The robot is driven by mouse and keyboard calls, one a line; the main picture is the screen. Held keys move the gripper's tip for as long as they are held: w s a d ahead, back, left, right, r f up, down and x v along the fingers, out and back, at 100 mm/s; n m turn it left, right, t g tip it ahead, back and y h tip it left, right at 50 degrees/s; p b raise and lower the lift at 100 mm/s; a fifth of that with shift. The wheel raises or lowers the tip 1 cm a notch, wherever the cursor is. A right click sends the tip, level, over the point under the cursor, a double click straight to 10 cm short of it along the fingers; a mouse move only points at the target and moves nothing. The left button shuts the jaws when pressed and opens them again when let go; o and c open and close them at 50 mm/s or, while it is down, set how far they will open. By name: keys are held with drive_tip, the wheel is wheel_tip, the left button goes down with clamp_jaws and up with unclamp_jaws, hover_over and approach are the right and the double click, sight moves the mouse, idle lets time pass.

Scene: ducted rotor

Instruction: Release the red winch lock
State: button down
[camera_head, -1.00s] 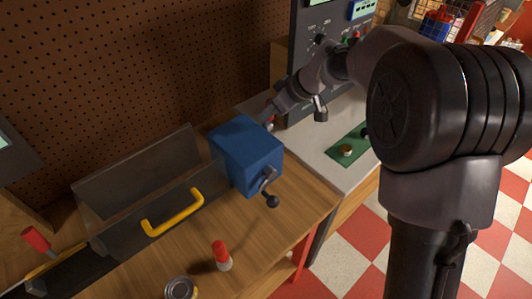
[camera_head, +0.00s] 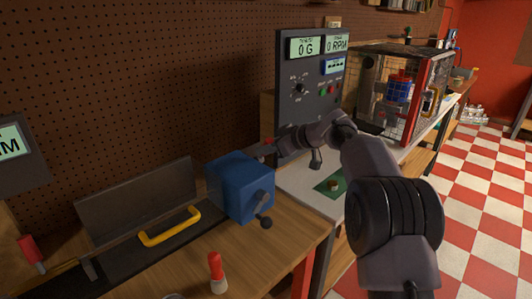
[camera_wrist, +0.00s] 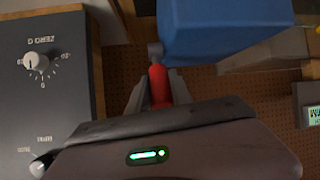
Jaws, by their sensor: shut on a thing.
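The blue winch box (camera_head: 240,187) sits on the wooden bench, with a crank and black knob (camera_head: 266,222) on its front. The red winch lock is a short red lever (camera_wrist: 159,86) on a grey pivot beside the blue box in the wrist view. In the head view only a small bit of red shows at the box's back right side. My gripper (camera_wrist: 158,92) has its fingers on both sides of the red lever and is shut on it. It also shows in the head view (camera_head: 264,150), reaching in from the right; its fingertips are hard to make out there.
A dark control panel (camera_head: 300,95) stands behind my arm, and a mesh cage (camera_head: 430,85) is further right. A yellow handle (camera_head: 170,226) is left of the winch. A red-topped object (camera_head: 216,272) stands at the bench front. A green mat (camera_head: 330,185) lies on the pale bench.

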drive_tip(key=c, duration=1.2)
unclamp_jaws()
drive_tip(key=shift+o, duration=0.2)
drive_tip(key=p+v, duration=0.2)
drive_tip(key=v, duration=1.5)
drive_tip(key=shift+s+p, duration=0.2)
drive_tip(key=shift+p, duration=0.15)
